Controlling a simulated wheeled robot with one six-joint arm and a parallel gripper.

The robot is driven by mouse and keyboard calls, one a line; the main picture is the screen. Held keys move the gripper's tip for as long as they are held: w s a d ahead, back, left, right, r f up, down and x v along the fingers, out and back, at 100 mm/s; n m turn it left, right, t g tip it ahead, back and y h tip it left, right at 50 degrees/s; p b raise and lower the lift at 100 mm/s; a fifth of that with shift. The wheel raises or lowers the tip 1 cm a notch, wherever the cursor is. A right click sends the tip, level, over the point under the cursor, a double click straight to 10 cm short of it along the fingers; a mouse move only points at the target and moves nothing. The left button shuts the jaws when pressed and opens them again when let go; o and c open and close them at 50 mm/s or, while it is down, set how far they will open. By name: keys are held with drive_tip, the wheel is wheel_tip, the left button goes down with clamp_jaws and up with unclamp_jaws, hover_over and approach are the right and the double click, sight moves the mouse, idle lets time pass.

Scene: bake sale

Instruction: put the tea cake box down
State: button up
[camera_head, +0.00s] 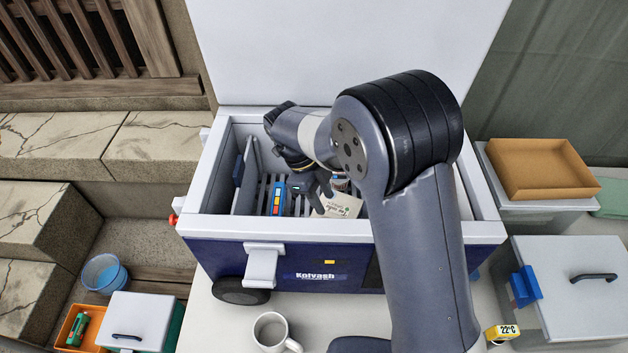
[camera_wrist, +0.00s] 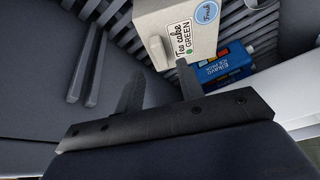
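The tea cake box (camera_head: 341,205) is a small cream box inside the open cooler (camera_head: 335,229). In the wrist view the tea cake box (camera_wrist: 172,18) shows a "Tea cake GREEN" label and a blue round sticker. My gripper (camera_head: 316,190) reaches down into the cooler, beside the box. In the wrist view my gripper's fingers (camera_wrist: 158,68) stand apart with a clear gap between them. The box lies beyond the fingertips, and the right fingertip overlaps its lower edge in the picture. Whether they touch, and what bears the box's underside, I cannot tell.
A blue ice pack (camera_wrist: 225,68) lies close beside the box; a blue pack (camera_head: 277,198) shows on the cooler's slatted floor. A grey divider (camera_head: 247,175) stands at the left. A white mug (camera_head: 271,331) is in front. A brown tray (camera_head: 541,168) sits on a right-hand container.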

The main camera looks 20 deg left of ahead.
drive_tip(key=v, duration=0.7)
drive_tip(key=shift+b, duration=0.3)
idle(0.9)
